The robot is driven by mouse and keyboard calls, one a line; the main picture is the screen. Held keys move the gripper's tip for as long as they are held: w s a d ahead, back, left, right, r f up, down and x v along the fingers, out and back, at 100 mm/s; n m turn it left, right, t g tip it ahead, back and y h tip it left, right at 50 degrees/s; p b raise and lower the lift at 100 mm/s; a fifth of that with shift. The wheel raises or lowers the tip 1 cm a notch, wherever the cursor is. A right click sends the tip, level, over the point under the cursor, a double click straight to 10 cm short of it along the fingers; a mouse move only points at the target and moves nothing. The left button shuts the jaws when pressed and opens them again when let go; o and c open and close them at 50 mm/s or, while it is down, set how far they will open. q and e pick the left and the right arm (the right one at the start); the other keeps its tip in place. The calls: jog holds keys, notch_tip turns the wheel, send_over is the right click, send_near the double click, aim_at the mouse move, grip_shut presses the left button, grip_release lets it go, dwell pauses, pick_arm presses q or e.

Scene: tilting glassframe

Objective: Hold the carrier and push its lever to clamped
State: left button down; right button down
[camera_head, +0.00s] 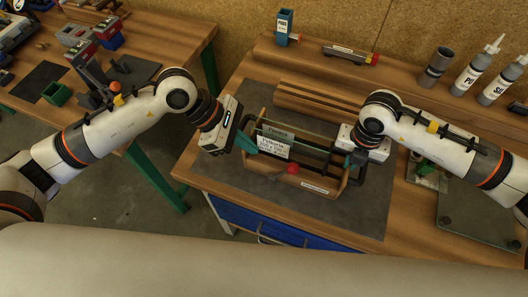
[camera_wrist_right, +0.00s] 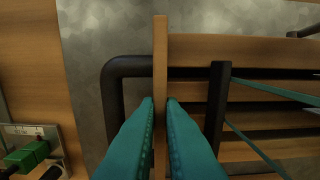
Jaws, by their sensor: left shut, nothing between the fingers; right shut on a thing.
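The carrier (camera_head: 318,186) is a wooden frame with black bars and glass panes, standing on a dark mat on the bench. A red knob (camera_head: 293,169), seemingly the lever's end, shows at its front, below a white label (camera_head: 275,147). My right gripper (camera_head: 354,161) is shut on the carrier's right end board. In the right wrist view its teal fingers (camera_wrist_right: 160,108) pinch the thin wooden board (camera_wrist_right: 160,60) from both sides. My left gripper (camera_head: 250,144) is shut and empty at the carrier's left end, left of and above the knob. Whether it touches the frame I cannot tell.
The dark mat (camera_head: 366,213) is bare in front of the carrier. Behind it are wooden rails (camera_head: 320,104), a blue box (camera_head: 284,27), a grey cup (camera_head: 436,66) and white bottles (camera_head: 478,70). A grey plate (camera_head: 475,218) lies at right. A second table (camera_head: 150,48) stands at left.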

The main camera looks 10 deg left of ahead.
pick_arm(q)
jog(key=v, duration=0.6)
jog(key=shift+d+r, duration=0.3)
jog(key=shift+d, duration=0.05)
jog(key=shift+s, duration=0.1)
pick_arm(e)
jog(key=c, duration=1.5)
grip_release()
jog(key=shift+r, duration=0.1)
